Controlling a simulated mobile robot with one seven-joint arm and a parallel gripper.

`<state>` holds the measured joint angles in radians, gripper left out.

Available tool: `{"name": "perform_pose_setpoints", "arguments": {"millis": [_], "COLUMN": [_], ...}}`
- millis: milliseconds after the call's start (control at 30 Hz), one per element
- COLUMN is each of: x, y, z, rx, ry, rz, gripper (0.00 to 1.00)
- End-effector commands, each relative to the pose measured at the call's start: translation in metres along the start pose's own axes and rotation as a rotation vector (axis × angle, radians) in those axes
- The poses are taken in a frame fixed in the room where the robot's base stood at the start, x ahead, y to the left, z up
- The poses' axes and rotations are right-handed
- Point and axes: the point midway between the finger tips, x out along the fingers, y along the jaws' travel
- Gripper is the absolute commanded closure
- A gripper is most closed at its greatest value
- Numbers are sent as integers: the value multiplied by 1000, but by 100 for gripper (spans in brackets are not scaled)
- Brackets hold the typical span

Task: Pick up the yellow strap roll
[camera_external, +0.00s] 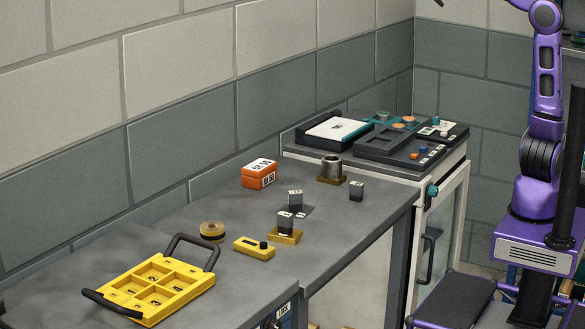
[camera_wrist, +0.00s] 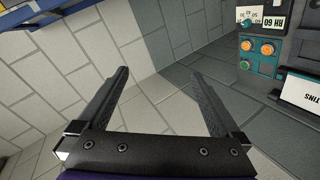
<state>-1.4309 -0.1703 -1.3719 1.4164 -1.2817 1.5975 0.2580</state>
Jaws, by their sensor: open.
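The yellow strap roll (camera_external: 212,230) lies flat on the grey bench, left of the middle in the external view. It is a short yellow-brown disc with a dark centre. The strap roll is not in the wrist view. In the external view my arm stands at the far right, well away from the roll, and its end is mostly cut off by the top edge.
A yellow compartment tray (camera_external: 203,283) with dark handles lies in front of the roll. A yellow block (camera_external: 250,248) sits close to its right. An orange box (camera_external: 259,174) and a metal cup (camera_external: 331,167) stand further back. The wrist view shows a teal panel (camera_wrist: 270,65) with orange buttons.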

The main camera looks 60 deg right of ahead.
Motion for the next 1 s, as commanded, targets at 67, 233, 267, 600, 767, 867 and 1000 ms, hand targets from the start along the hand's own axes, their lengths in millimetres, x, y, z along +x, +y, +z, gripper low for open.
{"name": "perform_pose_setpoints", "arguments": {"millis": [67, 233, 267, 600, 767, 867, 1000], "x": [-13, -37, -40, -86, -128, -162, -210], "y": [12, -16, -22, -128, -216, -282, -369], "z": [-5, -8, -8, -5, 6, 21, 46], "rx": [29, 44, 41, 5, -16, -21, -6], "ry": [9, 34, 36, 57, 30, -22, -140], "rz": [46, -30, -50, -341, -569, -744, -981], "gripper": [0, 0, 0, 0, 0, 0, 0]}}
